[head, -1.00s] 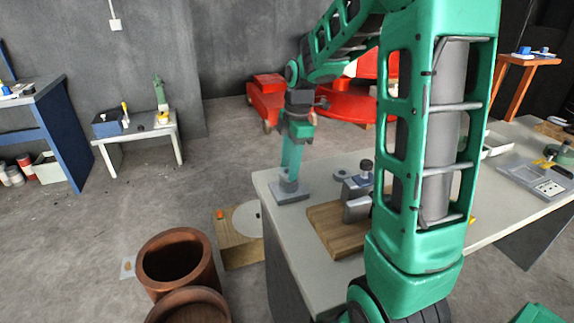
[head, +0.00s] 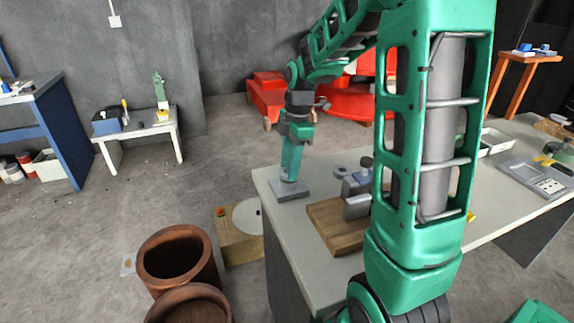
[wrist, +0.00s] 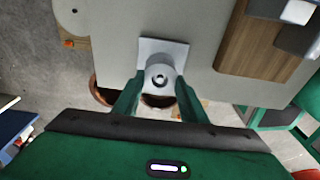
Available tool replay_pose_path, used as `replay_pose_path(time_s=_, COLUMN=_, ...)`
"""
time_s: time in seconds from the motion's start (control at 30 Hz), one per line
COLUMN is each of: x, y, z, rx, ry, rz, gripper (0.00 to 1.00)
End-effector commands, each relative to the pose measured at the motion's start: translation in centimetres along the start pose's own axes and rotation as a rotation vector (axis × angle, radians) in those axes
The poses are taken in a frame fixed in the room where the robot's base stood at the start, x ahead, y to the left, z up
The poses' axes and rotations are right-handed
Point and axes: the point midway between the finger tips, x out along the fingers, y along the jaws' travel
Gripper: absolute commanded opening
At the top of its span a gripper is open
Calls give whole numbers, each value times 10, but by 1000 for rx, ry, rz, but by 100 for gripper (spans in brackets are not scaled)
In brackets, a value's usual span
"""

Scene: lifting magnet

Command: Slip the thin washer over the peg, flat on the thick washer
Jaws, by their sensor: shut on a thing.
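In the wrist view the peg's round top (wrist: 160,79) shows inside the ring, so the ring looks to be around or directly above the peg. The thick washer cannot be told apart from the ring. In the head view my gripper (head: 290,180) is low over the plate (head: 291,194), and its fingers hide the peg. I cannot tell whether the thin washer touches the thick one.
A wooden block (head: 335,232) with grey metal parts (head: 355,185) stands right of the plate on the grey table (head: 300,262). Brown round pots (head: 175,262) and a wooden box (head: 238,248) stand on the floor to the left. Bare tabletop surrounds the plate.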

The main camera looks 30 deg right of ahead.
Motion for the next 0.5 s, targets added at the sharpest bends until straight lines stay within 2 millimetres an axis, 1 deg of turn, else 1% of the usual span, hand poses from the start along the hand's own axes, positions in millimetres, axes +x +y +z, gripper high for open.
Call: replay_pose_path(time_s=0.5, x=5, y=0, z=1, rx=0, ry=0, rz=0, gripper=16)
